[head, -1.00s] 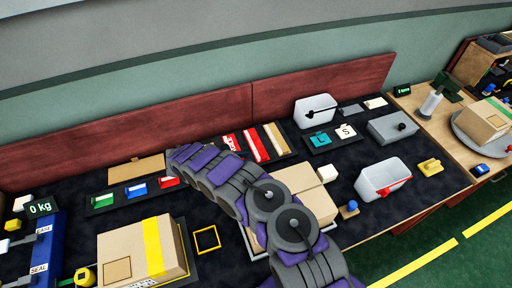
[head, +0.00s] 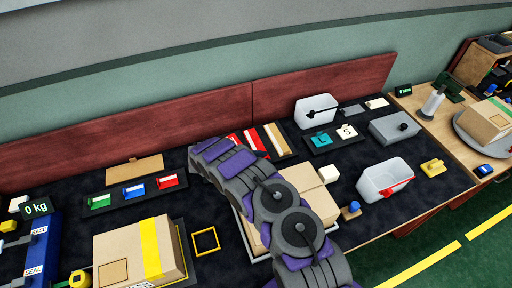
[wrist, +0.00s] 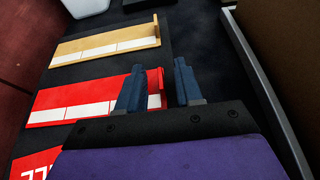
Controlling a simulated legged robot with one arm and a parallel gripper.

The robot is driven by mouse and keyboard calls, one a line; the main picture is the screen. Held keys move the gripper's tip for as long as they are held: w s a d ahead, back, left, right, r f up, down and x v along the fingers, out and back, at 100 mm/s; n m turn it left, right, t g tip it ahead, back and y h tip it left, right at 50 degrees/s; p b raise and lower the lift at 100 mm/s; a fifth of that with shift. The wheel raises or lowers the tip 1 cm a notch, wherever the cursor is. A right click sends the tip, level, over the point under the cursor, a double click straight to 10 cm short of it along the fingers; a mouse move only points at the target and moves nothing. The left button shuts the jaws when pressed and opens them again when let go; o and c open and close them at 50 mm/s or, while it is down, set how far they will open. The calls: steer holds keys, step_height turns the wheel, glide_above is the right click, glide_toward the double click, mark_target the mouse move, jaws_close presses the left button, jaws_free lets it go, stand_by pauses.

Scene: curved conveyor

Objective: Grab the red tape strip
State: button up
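The red tape strip (wrist: 90,98) with white segments lies flat on a dark holder in the wrist view. It has a raised red end on its right. My gripper (wrist: 157,88) has two blue fingers set apart, near that raised end. The end shows in the gap between them, but I cannot tell how high the fingers are above it. In the head view a red strip (head: 254,140) shows just beyond my arm; my gripper is hidden there.
A tan strip (wrist: 105,40) lies parallel to the red one. A red piece with white letters (wrist: 38,163) is at the lower left. A cardboard box (head: 308,180) stands in front of the strips. Green, blue and red blocks (head: 134,190) lie to the left.

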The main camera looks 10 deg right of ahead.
jaws_close()
stand_by(0.4)
